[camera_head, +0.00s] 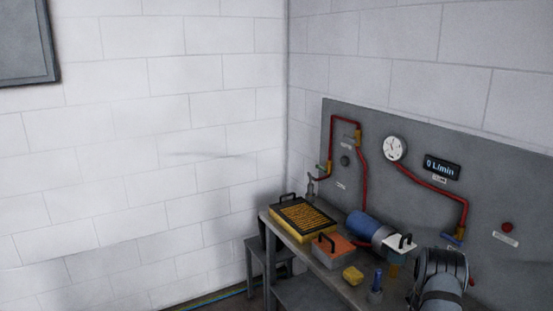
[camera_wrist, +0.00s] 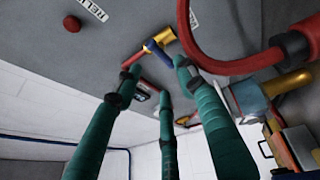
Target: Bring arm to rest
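My gripper (camera_wrist: 158,74) shows in the wrist view as three long green fingers with dark joints. The fingers are spread apart and nothing is between them. Beyond the fingertips is the grey panel (camera_wrist: 110,50) with a blue-handled valve (camera_wrist: 154,47) on brass fittings; I see no clear contact with it. In the head view a grey rounded part of my arm (camera_head: 441,278) is at the lower right, in front of the panel (camera_head: 485,185). The fingers cannot be made out in the head view.
A bench (camera_head: 297,243) against the panel holds a yellow-framed filter (camera_head: 303,217), an orange-topped box (camera_head: 333,249), a blue cylinder (camera_head: 365,227) and a yellow block (camera_head: 352,274). Red pipes (camera_head: 420,181), a round gauge (camera_head: 394,148) and a red button (camera_head: 507,227) are on the panel. The left side is clear.

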